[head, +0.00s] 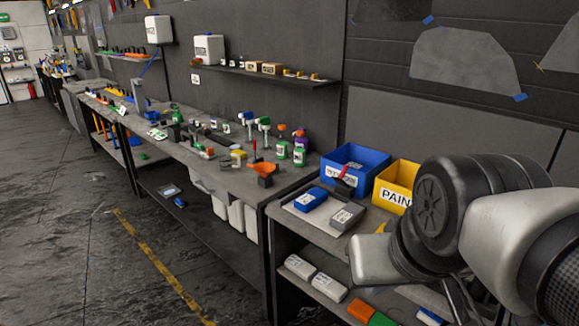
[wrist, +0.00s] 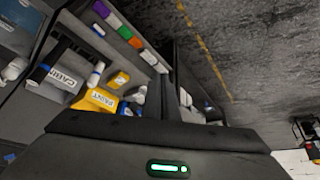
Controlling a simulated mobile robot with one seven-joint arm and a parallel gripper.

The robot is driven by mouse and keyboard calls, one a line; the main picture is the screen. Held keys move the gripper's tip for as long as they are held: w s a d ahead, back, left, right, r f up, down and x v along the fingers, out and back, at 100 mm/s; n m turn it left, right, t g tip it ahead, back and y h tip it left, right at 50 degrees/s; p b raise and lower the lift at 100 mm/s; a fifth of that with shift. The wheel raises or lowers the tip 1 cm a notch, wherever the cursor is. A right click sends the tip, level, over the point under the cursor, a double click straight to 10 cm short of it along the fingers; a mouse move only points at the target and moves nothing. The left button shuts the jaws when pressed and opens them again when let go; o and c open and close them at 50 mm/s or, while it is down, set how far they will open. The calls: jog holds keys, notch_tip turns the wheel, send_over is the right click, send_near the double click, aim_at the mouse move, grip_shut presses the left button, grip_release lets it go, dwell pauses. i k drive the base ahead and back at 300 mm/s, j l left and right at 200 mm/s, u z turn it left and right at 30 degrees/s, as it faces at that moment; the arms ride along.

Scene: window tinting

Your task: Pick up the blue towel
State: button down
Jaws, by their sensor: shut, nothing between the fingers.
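A small blue folded piece, which looks like the blue towel (head: 309,199), lies on the top of the cart in the head view, left of a grey folded piece (head: 347,216). I cannot make out the blue towel for sure in the wrist view. My gripper (wrist: 180,85) shows in the wrist view as a dark body along the bottom edge, with narrow dark fingers together and nothing between them. In the head view my arm fills the right side, apart from the towel, and my fingertips cannot be made out.
A blue bin (head: 355,165) and a yellow paint bin (head: 398,178) stand behind the towel. White packs (head: 300,267) lie on the shelf below. A long workbench (head: 235,178) with bottles runs to the left. The floor (head: 60,240) at left is clear.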

aim_at(306, 201)
jog(key=i+j+z, duration=0.1)
jog(key=z, duration=0.25)
jog(key=i+j+z, duration=0.1)
jog(key=z, duration=0.25)
jog(key=i+j+z, duration=0.1)
jog(key=z, duration=0.25)
jog(key=i+j+z, duration=0.15)
jog(key=j, duration=0.25)
jog(key=i+j+z, duration=0.1)
jog(key=j, duration=0.3)
jog(key=i+j+z, duration=0.15)
jog(key=j, duration=0.25)
jog(key=i+j, duration=0.1)
jog(key=j, duration=0.35)
jog(key=i+j, duration=0.1)
jog(key=j, duration=0.35)
jog(key=i+j, duration=0.1)
jog(key=j, duration=0.3)
jog(key=z, duration=0.05)
